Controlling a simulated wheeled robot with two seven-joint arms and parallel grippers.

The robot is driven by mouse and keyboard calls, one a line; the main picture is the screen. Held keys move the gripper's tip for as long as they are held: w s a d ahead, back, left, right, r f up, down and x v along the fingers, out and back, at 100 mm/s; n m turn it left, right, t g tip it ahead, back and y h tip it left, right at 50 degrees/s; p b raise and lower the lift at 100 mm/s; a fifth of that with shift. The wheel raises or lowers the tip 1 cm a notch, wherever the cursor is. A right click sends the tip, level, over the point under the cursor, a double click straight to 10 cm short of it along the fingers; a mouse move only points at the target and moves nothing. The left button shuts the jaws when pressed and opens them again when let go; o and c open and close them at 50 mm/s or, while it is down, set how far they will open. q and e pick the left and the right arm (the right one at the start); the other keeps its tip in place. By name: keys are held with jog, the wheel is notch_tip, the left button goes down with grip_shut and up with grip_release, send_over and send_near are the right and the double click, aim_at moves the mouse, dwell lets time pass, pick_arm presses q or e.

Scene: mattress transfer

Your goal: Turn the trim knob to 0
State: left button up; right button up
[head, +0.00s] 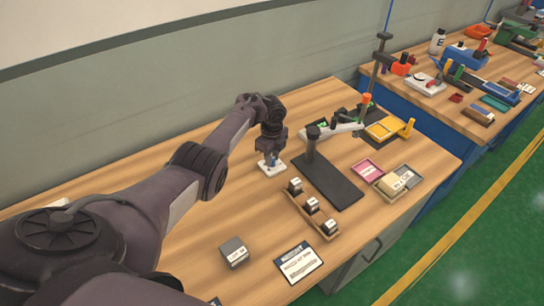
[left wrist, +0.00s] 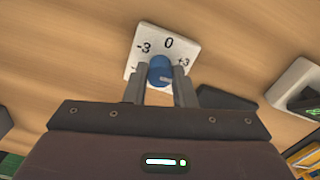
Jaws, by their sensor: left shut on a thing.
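The trim knob (left wrist: 160,70) is a round blue knob on a white plate (left wrist: 150,38) marked -3, 0 and +3. The 0 is at the plate's far middle, -3 to the left and +3 to the right. A pale mark shows on the knob's right side, towards the +3 side rather than the 0. My left gripper (left wrist: 158,84) is shut on the knob, one finger on each side. In the head view the left gripper (head: 270,155) points down over the white plate (head: 271,169) on the wooden table. My right gripper is not in view.
A black stand with an upright post (head: 330,182) is right of the plate. A wooden rack (head: 312,216) with several dark weights is in front of it. A grey block (head: 234,252) and a printed card (head: 298,262) lie nearer. Bare table surrounds the plate.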

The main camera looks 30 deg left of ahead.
pick_arm(q)
jog(key=shift+n, duration=0.3)
jog(key=shift+r+n+p, duration=0.15)
jog(key=shift+n+p, duration=0.8)
jog(key=shift+n, duration=0.25)
jog(key=n+p, duration=0.1)
jog(key=n, duration=0.3)
jog(key=shift+n+p, duration=0.3)
jog(key=shift+p, duration=0.1)
jog(key=n+p, duration=0.1)
jog(key=n, duration=0.3)
jog(key=shift+n+p, duration=0.6)
jog(key=shift+n, duration=2.1)
jog(key=o, duration=1)
